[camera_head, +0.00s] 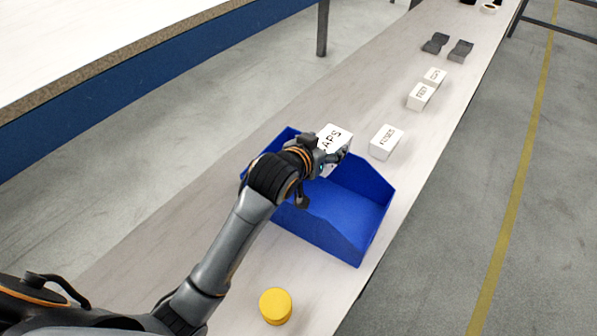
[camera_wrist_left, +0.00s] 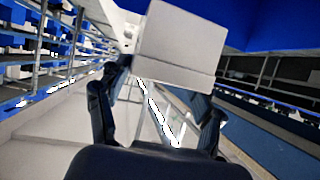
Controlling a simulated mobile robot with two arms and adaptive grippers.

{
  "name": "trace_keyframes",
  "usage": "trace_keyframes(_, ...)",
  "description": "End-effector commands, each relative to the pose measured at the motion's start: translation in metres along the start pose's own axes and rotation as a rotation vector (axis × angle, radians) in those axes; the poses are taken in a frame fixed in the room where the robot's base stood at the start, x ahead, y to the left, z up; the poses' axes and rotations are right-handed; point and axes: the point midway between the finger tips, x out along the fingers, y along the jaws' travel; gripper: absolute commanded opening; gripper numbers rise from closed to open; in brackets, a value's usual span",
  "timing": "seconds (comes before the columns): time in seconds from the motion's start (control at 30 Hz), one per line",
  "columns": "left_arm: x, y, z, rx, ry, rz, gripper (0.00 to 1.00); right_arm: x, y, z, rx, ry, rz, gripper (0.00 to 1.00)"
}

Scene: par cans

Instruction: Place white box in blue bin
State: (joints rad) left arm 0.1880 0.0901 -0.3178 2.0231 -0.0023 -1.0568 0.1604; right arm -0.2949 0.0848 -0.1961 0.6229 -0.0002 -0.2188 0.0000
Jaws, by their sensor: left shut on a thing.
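A white box (camera_head: 334,134) with black letters, of which "APS" shows, is held in my left gripper (camera_head: 327,158). In the left wrist view the white box (camera_wrist_left: 180,42) sits between the fingers of the left gripper (camera_wrist_left: 163,82), which are shut on it. The blue bin (camera_head: 325,233) stands on the long table, below and around the gripper in the picture. The box shows at the bin's far side, overlapping its back edge; its exact height above the bin cannot be told. The arm hides the bin's left part. My right gripper is not in view.
More white boxes stand beyond the bin: one marked "FUSES" (camera_head: 386,142), another (camera_head: 419,97) and a small one (camera_head: 435,76). Dark grey pieces (camera_head: 460,50) lie farther back. A yellow round object (camera_head: 275,306) is in front of the bin. The table (camera_head: 245,125) is bare left of the boxes.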

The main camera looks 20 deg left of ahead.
Motion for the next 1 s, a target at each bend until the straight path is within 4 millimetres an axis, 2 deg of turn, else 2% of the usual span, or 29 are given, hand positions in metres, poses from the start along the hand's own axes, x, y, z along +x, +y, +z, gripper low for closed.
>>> trace_keyframes(0.03, 0.003, -0.015, 0.006, 0.004, -0.004, -0.005, 0.30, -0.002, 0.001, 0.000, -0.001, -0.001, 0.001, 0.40)
trace_keyframes(0.17, 0.010, -0.048, 0.017, 0.003, -0.002, -0.005, 0.30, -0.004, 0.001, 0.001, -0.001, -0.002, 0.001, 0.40)
trace_keyframes(0.3, 0.023, -0.068, 0.043, 0.001, -0.004, -0.002, 0.30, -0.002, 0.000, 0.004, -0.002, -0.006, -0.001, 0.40)
trace_keyframes(0.4, 0.029, -0.079, 0.053, 0.001, -0.001, -0.002, 0.30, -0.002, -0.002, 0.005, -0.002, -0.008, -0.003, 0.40)
trace_keyframes(0.67, 0.038, -0.094, 0.070, 0.002, -0.002, -0.003, 0.30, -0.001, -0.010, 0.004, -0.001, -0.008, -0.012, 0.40)
trace_keyframes(0.8, 0.046, -0.093, 0.089, -0.001, -0.002, 0.000, 0.30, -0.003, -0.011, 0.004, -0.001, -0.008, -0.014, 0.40)
trace_keyframes(1.0, 0.050, -0.093, 0.096, 0.001, 0.003, 0.000, 0.30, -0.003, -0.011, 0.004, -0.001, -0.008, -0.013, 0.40)
